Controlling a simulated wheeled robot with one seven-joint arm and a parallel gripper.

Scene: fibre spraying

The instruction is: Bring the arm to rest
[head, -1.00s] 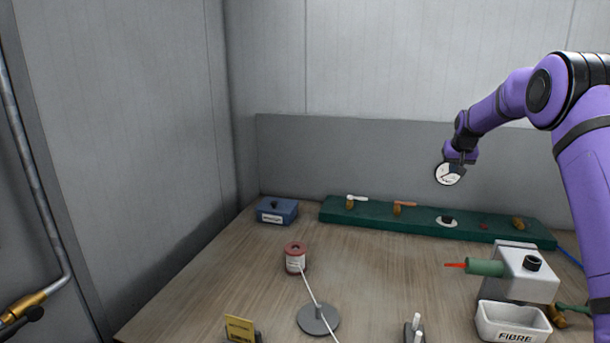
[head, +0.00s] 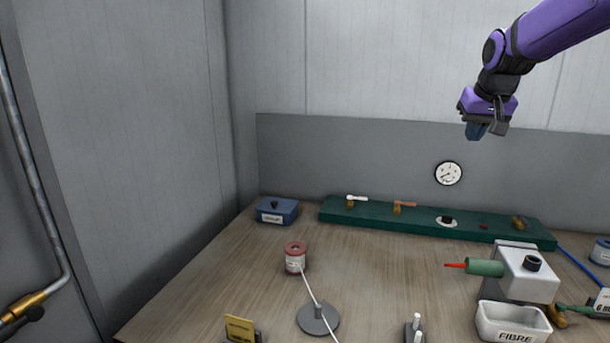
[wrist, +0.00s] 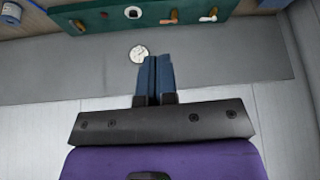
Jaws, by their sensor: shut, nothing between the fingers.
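My gripper (head: 477,131) hangs from my purple arm in the upper right of the head view, in front of the pale wall and above the round gauge. Its blue fingers point down. In the wrist view its fingers (wrist: 155,75) lie side by side, shut, with nothing between them. It touches nothing that I can see.
A round gauge (head: 448,173) is on the grey back panel. Below stand a green valve board (head: 375,216), a white machine with a green nozzle (head: 484,267), a FIBRE bin (head: 513,335), a spool (head: 295,263) and a blue box (head: 277,217). The air around my gripper is clear.

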